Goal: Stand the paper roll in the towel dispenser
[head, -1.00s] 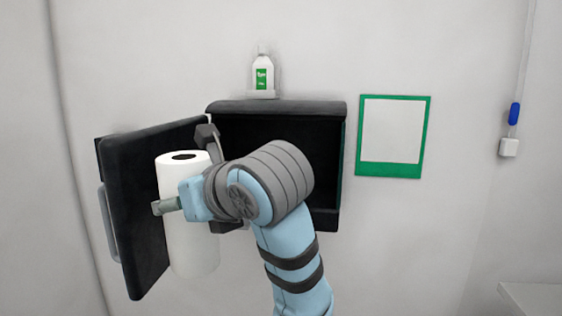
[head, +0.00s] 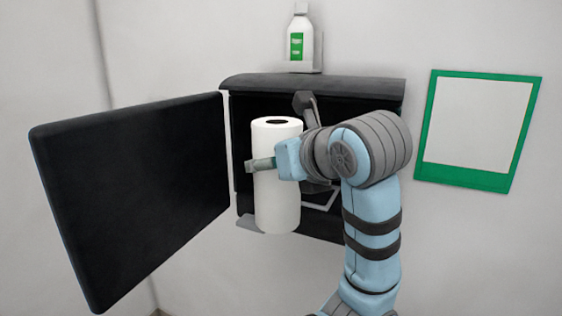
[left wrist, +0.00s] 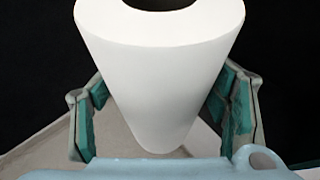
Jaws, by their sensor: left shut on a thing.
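The white paper roll (head: 277,195) stands upright in front of the left part of the black towel dispenser (head: 345,88) in the head view. Its dark core hole shows on top. My left gripper (head: 274,163) is shut around the roll's upper half. In the left wrist view, the roll (left wrist: 160,70) sits between both green-padded fingers (left wrist: 165,105). The dispenser is on the wall with its black door (head: 130,190) swung wide to the left. My arm hides much of its right interior. I cannot tell how far inside the roll is. My right gripper is not in view.
A white bottle with a green label (head: 300,40) stands on a small shelf just above the dispenser. A green-framed panel (head: 478,125) is on the wall to the right. The open door bounds the space to the left of the roll.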

